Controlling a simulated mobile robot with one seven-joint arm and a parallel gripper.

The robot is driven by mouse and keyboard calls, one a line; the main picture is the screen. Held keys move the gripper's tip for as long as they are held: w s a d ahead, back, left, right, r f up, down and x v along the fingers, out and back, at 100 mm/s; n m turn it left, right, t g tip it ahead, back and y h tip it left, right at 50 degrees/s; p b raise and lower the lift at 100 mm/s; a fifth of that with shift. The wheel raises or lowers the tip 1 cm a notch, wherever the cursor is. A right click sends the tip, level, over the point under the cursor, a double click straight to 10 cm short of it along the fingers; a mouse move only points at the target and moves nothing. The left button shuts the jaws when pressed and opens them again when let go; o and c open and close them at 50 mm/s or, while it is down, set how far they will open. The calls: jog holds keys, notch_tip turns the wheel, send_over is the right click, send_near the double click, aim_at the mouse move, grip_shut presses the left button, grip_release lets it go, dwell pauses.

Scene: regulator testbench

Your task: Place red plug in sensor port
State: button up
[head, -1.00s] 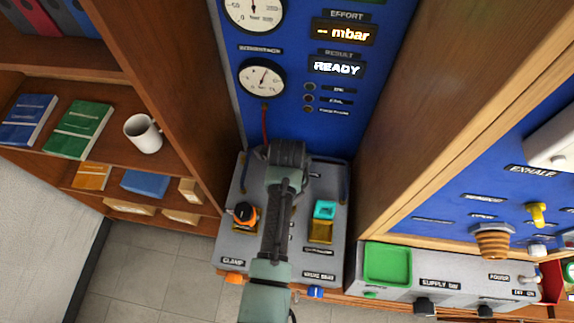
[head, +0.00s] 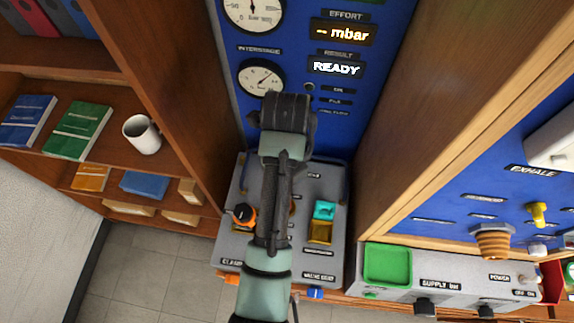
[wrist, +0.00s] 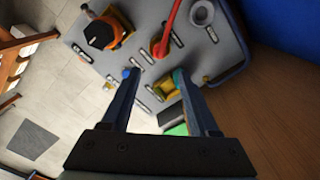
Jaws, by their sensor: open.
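In the wrist view a red plug or lead (wrist: 172,26) runs down from the top edge. Its lower end meets a round brownish fitting (wrist: 160,48) on the grey bench panel; whether it is seated there I cannot tell. A grey ring-shaped fitting (wrist: 202,13) lies right of it; no readable label shows whether it is the sensor port. My gripper (wrist: 156,77) is open and empty, its fingertips apart from the red piece and nearer the camera. In the head view my arm hides the red piece and the gripper's fingers.
An orange-and-black knob (head: 244,214) and a teal block on a yellow base (head: 322,212) stand on the grey bench (head: 308,262). The blue gauge panel (head: 334,128) rises behind. Wooden walls (head: 420,110) close in both sides. A green tray (head: 388,264) is at right.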

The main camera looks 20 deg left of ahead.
jog(key=shift+r, duration=0.35)
jog(key=w+r+n+t+y, duration=0.1)
jog(key=w+r+n+t, duration=0.45)
jog(key=w+r, duration=0.45)
jog(key=w+d+r+n+t, duration=0.2)
jog(key=r+t, duration=0.1)
jog(key=r, duration=0.4)
jog(key=w+d+r+n+t+y, duration=0.1)
jog(key=w+r+n+t, duration=0.15)
jog(key=r, duration=0.35)
jog(key=w+d+r+n+t, duration=0.2)
jog(key=r+t, duration=0.1)
jog(key=r, duration=0.4)
jog(key=s+d+r+n+t, duration=0.2)
jog(key=s+r+n+t, duration=0.15)
jog(key=r, duration=0.65)
jog(key=s+d+r+n+t, duration=0.2)
jog(key=d+r+n+t, duration=0.15)
jog(key=r, duration=0.65)
jog(key=s+d+r+n+t+h, duration=0.2)
jog(key=s+r+n+t, duration=0.2)
jog(key=s+r, duration=0.7)
jog(key=shift+r+n+t, duration=0.3)
jog(key=shift+n+t, duration=0.1)
jog(key=shift+t, duration=0.8)
